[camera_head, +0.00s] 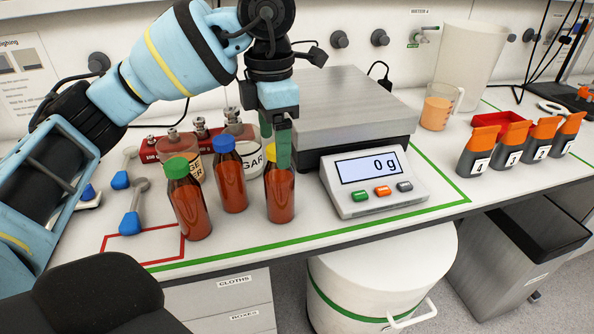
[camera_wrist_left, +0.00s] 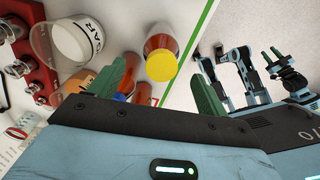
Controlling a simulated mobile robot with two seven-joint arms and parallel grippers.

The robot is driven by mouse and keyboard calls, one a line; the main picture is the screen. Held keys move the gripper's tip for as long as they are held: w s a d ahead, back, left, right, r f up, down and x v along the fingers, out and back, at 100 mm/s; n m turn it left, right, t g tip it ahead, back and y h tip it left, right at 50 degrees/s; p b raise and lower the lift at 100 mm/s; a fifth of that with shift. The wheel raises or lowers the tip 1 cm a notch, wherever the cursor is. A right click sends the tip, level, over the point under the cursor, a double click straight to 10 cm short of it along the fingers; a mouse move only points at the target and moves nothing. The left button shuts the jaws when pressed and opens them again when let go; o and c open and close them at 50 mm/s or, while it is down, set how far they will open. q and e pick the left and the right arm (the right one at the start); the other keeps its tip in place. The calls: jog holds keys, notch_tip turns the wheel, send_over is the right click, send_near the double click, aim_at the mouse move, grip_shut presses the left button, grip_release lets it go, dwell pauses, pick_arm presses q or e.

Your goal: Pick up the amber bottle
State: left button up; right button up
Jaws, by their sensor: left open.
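Three amber bottles stand upright in a group on the bench: a green-capped one (camera_head: 189,207), a blue-capped one (camera_head: 231,187) and a yellow-capped one (camera_head: 279,198). My left gripper (camera_head: 275,146) points down at the yellow-capped bottle, its green fingers open near the cap. In the left wrist view, the yellow cap (camera_wrist_left: 161,65) shows between the open fingers (camera_wrist_left: 164,92), with nothing gripped. One finger hides part of the other bottles there.
A scale readout (camera_head: 375,182) stands right of the yellow-capped bottle, with the scale's platform (camera_head: 345,107) behind. Blue scoops (camera_head: 130,222) lie to the left. Orange-topped containers (camera_head: 510,142) stand far right. The bench's front edge is close.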

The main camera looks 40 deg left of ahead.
aim_at(277, 173)
pick_arm(q)
jog(key=shift+w, duration=0.6)
jog(key=shift+s+f, duration=0.1)
jog(key=shift+s, duration=0.3)
jog(key=shift+s+f, duration=0.1)
jog(key=shift+f, duration=0.3)
jog(key=shift+f+b, duration=0.4)
jog(key=shift+f, duration=0.55)
jog(key=shift+f+b, duration=0.55)
jog(key=shift+f, duration=1.9)
pick_arm(e)
jog(key=shift+f, duration=0.95)
